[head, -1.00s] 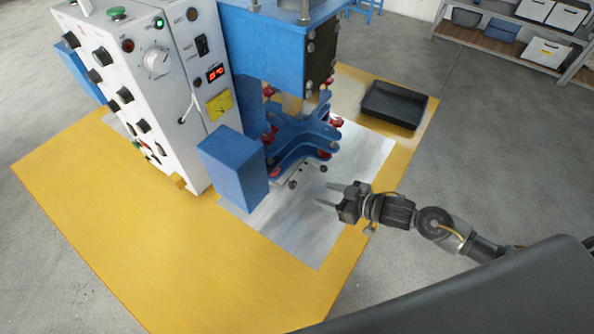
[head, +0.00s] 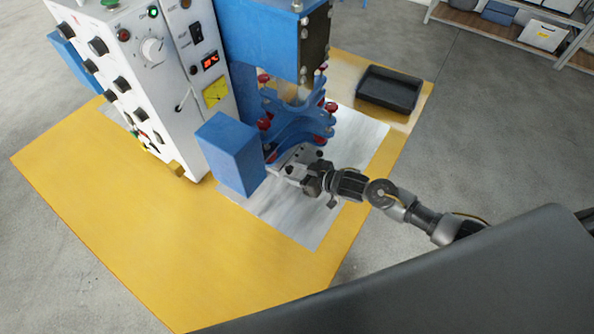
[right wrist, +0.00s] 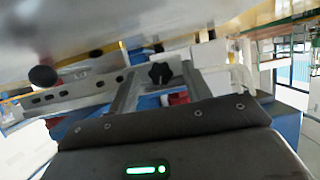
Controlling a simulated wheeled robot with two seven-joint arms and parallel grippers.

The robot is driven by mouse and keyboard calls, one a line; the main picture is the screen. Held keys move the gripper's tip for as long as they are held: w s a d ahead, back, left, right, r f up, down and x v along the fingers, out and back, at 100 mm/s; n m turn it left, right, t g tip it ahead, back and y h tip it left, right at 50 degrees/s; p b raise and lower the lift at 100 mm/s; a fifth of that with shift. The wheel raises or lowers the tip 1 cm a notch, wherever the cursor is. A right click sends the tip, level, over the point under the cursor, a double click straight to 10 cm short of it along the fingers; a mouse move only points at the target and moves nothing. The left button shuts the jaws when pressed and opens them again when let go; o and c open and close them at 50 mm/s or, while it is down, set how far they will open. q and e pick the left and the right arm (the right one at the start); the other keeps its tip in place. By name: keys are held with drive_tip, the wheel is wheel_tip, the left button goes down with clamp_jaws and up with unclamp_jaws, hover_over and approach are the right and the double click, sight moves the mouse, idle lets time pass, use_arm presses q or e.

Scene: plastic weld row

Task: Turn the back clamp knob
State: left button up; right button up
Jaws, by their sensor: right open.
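A black star-shaped knob (right wrist: 160,72) shows in the right wrist view between the two grey fingers of my right gripper (right wrist: 160,88). The fingers stand apart, and I cannot tell whether they touch the knob. A second, rounded black knob (right wrist: 42,76) is further left in that view. In the head view my right gripper (head: 286,172) reaches the front of the blue fixture's metal plate and hides part of it. A dark knob (head: 320,153) shows at the plate's right end. I cannot tell for certain which knob is the back clamp knob. My left gripper is not in view.
The blue fixture (head: 300,122) with red knobs sits under the blue press head (head: 270,45). A blue box (head: 230,155) stands close left of my right gripper. The white control cabinet (head: 170,100) is behind it. A black tray (head: 390,90) lies at back right.

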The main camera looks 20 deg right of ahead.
drive_tip(key=c, duration=0.9)
drive_tip(key=shift+r, duration=0.1)
drive_tip(key=shift+c, duration=0.3)
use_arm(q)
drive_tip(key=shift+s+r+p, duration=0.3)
use_arm(e)
drive_tip(key=shift+n+t, duration=0.3)
drive_tip(key=shift+n, duration=0.2)
drive_tip(key=o, duration=1)
drive_tip(key=shift+c, duration=0.2)
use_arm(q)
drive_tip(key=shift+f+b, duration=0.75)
use_arm(e)
drive_tip(key=v, duration=1)
drive_tip(key=shift+s+r, duration=0.15)
drive_tip(key=shift+s, duration=0.2)
